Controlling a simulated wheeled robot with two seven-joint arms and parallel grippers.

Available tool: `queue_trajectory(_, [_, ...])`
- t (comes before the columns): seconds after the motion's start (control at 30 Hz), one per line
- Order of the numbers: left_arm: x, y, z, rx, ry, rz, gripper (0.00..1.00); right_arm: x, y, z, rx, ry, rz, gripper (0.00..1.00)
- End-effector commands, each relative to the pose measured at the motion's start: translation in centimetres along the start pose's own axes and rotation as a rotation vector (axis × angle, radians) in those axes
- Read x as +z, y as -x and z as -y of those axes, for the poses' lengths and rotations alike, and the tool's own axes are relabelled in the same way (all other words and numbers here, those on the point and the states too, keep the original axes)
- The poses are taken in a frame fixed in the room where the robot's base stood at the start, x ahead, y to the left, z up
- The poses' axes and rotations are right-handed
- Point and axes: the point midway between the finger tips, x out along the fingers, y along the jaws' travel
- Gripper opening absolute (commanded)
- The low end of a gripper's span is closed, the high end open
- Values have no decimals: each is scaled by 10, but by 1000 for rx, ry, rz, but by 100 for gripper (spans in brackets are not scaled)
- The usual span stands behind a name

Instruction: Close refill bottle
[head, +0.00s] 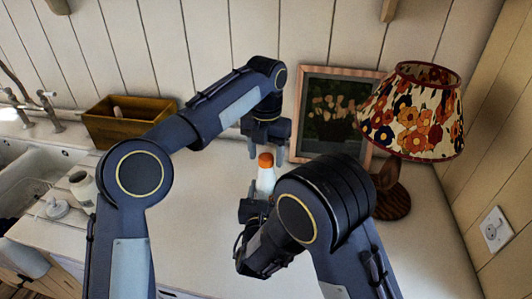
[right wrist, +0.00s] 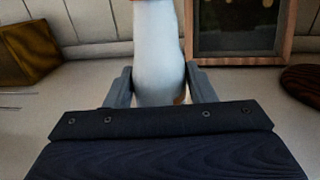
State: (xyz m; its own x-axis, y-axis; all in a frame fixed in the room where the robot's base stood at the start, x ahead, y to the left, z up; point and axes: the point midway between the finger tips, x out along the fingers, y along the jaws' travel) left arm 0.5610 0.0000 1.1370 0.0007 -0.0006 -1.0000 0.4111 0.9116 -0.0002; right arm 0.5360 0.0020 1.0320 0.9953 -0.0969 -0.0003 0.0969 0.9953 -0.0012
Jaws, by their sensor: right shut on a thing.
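The refill bottle (head: 265,181) is white with an orange cap (head: 265,160) and looks upright on top. In the right wrist view, its white body (right wrist: 158,50) stands between the two fingers of my right gripper (right wrist: 160,88), which is shut on it. In the head view my right gripper (head: 254,208) is low on the bottle, partly hidden by my right arm. My left gripper (head: 267,150) points down just above the cap, fingers apart to either side; I cannot tell whether they touch it. The bottle's lower part is hidden in the head view.
A white jar (head: 83,188) and a round white piece (head: 57,207) are at the left, near the sink (head: 25,160). A wooden box (head: 125,122) stands at the back wall. A framed picture (head: 318,118) and a flowered lamp (head: 415,112) stand behind, to the right.

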Motion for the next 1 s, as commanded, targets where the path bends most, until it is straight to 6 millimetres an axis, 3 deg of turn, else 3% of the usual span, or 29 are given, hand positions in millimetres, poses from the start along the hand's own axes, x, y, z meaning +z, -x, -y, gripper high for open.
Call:
queue_trajectory(0.17, [0,2,0,0,0,-1,56,0,0,0,0,0,0,0])
queue_trajectory(0.53, [0,42,1,0,1,-1,56,0,0,0,0,0,0,0])
queue_trajectory(1.0, [0,45,0,0,68,-2,52,0,0,0,0,0,0,0])
